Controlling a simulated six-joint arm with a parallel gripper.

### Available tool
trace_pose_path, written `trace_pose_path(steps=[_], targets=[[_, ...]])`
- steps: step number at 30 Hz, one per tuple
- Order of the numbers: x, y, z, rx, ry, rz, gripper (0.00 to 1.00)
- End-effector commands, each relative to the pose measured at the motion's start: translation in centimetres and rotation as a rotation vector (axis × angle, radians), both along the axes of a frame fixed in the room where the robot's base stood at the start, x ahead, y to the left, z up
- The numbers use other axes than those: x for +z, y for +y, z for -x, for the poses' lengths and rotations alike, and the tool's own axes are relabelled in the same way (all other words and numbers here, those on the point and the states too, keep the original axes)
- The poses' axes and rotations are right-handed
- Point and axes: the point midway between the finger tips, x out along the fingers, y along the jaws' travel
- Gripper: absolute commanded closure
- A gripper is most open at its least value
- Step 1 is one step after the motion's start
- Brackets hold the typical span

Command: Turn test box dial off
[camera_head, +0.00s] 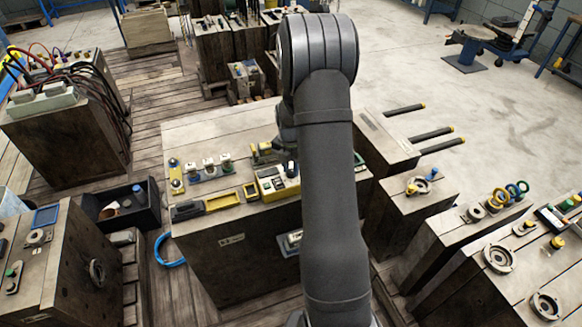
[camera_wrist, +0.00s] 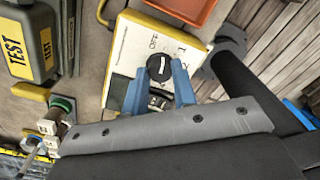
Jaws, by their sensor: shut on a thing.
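The test box (camera_head: 278,184) is a yellow-edged box with a pale face on the wooden block top in the head view, partly hidden by my arm. Its white panel (camera_wrist: 130,48) fills the middle of the wrist view, with OFF and number markings. The round black dial (camera_wrist: 159,68) has a pale pointer line and stands near the OFF mark; its exact setting is hard to tell. My gripper (camera_wrist: 162,72) has its blue fingers on both sides of the dial, shut on it. In the head view my arm hides most of the gripper.
A dark case with yellow TEST labels (camera_wrist: 13,48) lies left of the panel in the wrist view. An orange tray (camera_wrist: 185,8) is above it. Switches (camera_head: 210,168) and yellow trays (camera_head: 222,201) share the block top. Other wooden blocks stand on both sides.

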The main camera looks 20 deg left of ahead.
Motion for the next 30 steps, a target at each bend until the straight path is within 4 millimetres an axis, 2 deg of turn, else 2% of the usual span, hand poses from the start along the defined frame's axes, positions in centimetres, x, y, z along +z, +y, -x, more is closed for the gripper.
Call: trace_pose_path(steps=[5,6,9,20,25,30], targets=[[0.0,0.0,0.0,0.001,0.000,0.000,0.98],[0.0,0.0,0.0,0.001,0.000,0.000,0.73],[0.0,0.0,0.0,0.000,0.000,0.000,0.53],[0.4,0.0,0.0,-0.001,-0.001,-0.001,0.53],[2.8,0.1,-0.1,-0.001,-0.004,-0.002,0.53],[7.0,0.2,-0.1,-0.001,-0.004,-0.003,0.53]])
